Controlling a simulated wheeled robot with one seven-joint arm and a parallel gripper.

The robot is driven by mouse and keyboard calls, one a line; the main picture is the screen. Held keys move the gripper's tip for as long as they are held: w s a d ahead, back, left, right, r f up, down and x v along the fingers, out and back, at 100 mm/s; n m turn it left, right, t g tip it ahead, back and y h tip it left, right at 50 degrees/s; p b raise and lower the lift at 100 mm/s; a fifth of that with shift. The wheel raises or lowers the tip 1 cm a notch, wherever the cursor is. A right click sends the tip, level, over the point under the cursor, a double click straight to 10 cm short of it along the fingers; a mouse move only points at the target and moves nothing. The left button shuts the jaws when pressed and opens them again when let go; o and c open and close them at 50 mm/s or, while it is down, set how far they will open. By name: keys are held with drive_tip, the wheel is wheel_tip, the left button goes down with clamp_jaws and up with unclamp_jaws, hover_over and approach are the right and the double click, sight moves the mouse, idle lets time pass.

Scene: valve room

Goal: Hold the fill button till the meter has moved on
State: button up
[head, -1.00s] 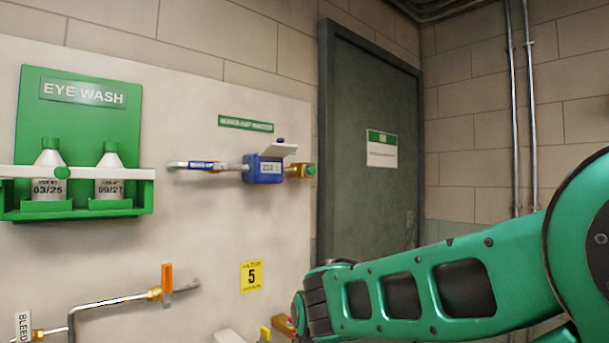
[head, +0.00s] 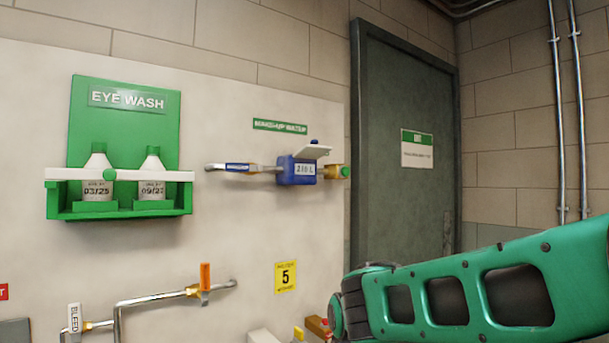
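The blue water meter (head: 296,170) sits on a pipe on the wall panel, under a green make-up water label (head: 280,126). Its pale lid stands raised and its small display reads what looks like 210 L, though the digits are small. No fill button can be made out for certain. My green arm reaches in from the lower right, below and right of the meter. My gripper is not in view.
A green eye wash station (head: 122,150) with two bottles hangs at left. Below are a pipe with an orange-handled valve (head: 205,280), a bleed tag (head: 74,318) and a yellow sign (head: 286,276) marked 5. A dark door (head: 400,150) stands right of the panel.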

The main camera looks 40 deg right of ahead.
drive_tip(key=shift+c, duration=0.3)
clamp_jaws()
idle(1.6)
